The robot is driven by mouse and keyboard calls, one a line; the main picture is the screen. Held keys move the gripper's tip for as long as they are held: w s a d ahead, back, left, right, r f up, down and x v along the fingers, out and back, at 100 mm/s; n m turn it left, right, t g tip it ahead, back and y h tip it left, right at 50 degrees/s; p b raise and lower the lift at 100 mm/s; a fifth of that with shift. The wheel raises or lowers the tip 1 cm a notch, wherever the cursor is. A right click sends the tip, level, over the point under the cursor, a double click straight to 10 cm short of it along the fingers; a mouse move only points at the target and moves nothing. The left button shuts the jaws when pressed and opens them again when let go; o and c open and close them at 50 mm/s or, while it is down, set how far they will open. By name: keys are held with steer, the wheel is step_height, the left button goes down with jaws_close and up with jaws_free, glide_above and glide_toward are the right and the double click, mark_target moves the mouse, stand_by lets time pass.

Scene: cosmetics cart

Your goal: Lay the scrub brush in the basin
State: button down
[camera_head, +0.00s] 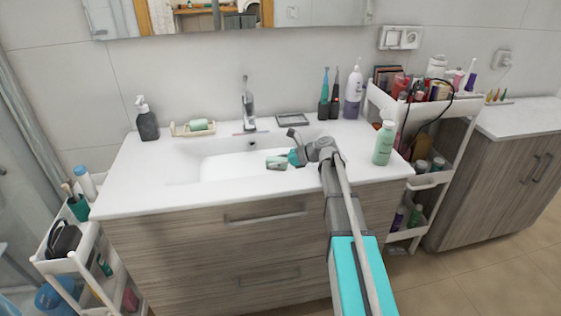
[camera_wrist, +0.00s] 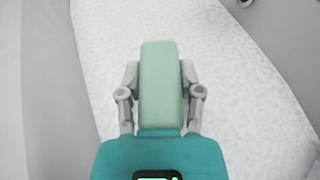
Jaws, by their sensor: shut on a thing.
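The scrub brush (camera_wrist: 160,85), seen as a pale green rounded bar, is held between the two fingers of my gripper (camera_wrist: 159,78). Its underside is hidden. In the head view my gripper (camera_head: 280,161) reaches over the right front part of the white basin (camera_head: 215,165), and the pale green brush end shows small at its tip. In the wrist view the basin's pale floor (camera_wrist: 235,110) lies behind the brush. I cannot tell whether the brush touches the floor.
A dish (camera_head: 180,130) with a green bar stands at the basin's back left, beside a dark pump bottle (camera_head: 147,122). The faucet (camera_head: 248,105) rises at the back. A green bottle (camera_head: 384,144) stands right of my arm. The basin's left part is clear.

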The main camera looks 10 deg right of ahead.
steer(key=shift+f, duration=0.15)
steer(key=shift+c, duration=1.3)
jaws_free()
steer(key=shift+r+p, duration=0.6)
steer(key=shift+r, duration=0.05)
steer(key=p+v, duration=0.4)
steer(key=v, duration=0.8)
steer(key=shift+w, duration=0.1)
